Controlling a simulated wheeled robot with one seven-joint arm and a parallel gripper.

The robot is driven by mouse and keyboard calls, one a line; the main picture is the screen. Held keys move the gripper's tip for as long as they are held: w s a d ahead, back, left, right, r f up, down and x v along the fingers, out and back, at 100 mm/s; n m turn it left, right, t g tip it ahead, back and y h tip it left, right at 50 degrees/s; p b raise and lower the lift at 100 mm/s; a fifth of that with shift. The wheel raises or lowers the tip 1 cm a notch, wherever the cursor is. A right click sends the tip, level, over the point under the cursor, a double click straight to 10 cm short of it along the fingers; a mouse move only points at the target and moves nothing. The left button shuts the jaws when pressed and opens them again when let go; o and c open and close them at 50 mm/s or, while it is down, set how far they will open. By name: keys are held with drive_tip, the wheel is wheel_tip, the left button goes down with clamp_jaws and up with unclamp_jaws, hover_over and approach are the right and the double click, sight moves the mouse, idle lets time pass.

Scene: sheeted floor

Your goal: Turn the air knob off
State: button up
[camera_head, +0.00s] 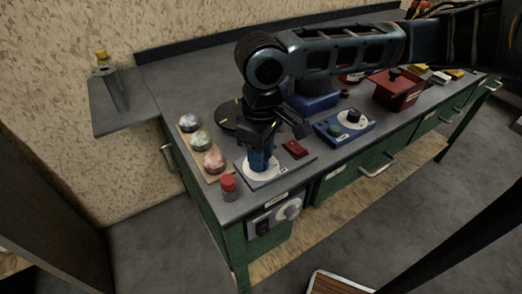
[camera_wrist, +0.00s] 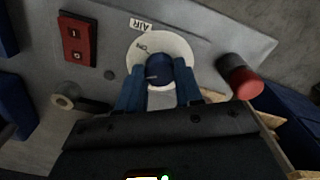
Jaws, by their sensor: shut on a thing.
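The air knob (camera_wrist: 159,69) is a round blue knob on a white dial (camera_wrist: 180,46), with an "AIR" label (camera_wrist: 141,25) beside it in the wrist view. The dial's "ON" mark shows near the knob; I cannot read the rest of the dial. My gripper (camera_wrist: 159,88) has its two blue fingers on either side of the knob and is shut on it. In the head view my gripper (camera_head: 262,163) points down over the white dial (camera_head: 262,174), and the knob is hidden by the fingers.
A red switch (camera_head: 295,149) sits right of the dial. Several round samples lie on a wooden strip (camera_head: 222,174).

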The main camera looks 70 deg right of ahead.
drive_tip(key=n, duration=0.6)
drive_tip(key=shift+n, duration=0.3)
drive_tip(key=n, duration=0.5)
drive_tip(key=shift+n, duration=0.4)
drive_tip(key=o, duration=1)
drive_tip(key=shift+o, duration=0.2)
drive_tip(key=shift+r, duration=3.95)
